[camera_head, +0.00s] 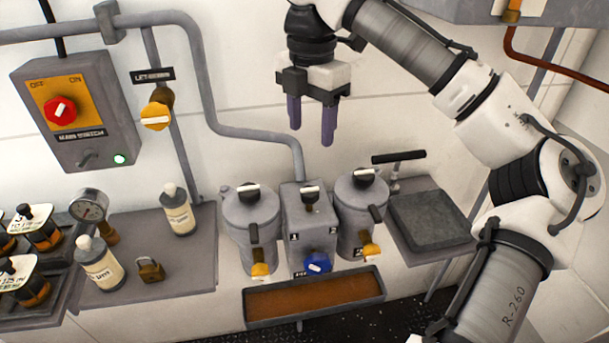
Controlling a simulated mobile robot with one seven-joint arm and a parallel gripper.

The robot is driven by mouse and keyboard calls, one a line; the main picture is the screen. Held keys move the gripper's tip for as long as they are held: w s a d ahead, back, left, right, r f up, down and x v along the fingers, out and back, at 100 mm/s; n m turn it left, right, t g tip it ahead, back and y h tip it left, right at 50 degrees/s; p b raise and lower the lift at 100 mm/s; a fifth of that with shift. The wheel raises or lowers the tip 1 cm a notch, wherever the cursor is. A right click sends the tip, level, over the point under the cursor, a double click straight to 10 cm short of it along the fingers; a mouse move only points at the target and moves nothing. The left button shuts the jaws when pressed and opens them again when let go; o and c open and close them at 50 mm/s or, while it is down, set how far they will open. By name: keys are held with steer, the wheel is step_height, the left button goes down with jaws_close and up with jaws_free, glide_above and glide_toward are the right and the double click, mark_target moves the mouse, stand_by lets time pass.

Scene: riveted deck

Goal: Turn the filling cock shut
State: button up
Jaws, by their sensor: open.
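My gripper (312,134) is open and empty, its two purple fingers pointing down. It hangs above the grey middle box (308,217) and the two grey canisters, apart from everything. A blue knob (318,263) sits low on the box's front; the small label beside it is too small to read. Yellow taps show low on the left canister (260,270) and the right canister (371,250). A yellow round handle (156,116) is on the wall pipe at left, under a black label. I cannot tell which is the filling cock, nor whether any is open.
A brown-filled trough (315,297) lies below the taps. A switch box (75,108) with a red knob and lit green lamp hangs at left. Bottles (177,210), a padlock (150,269) and a gauge (89,206) crowd the left shelf. A grey tray (428,220) stands at right.

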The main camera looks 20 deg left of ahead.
mark_target(310, 189)
step_height(310, 189, down, 14)
steer(key=shift+r, duration=0.25)
stand_by(0.3)
steer(key=c, duration=1)
steer(key=shift+r+p, duration=0.1)
steer(key=shift+p, duration=0.3)
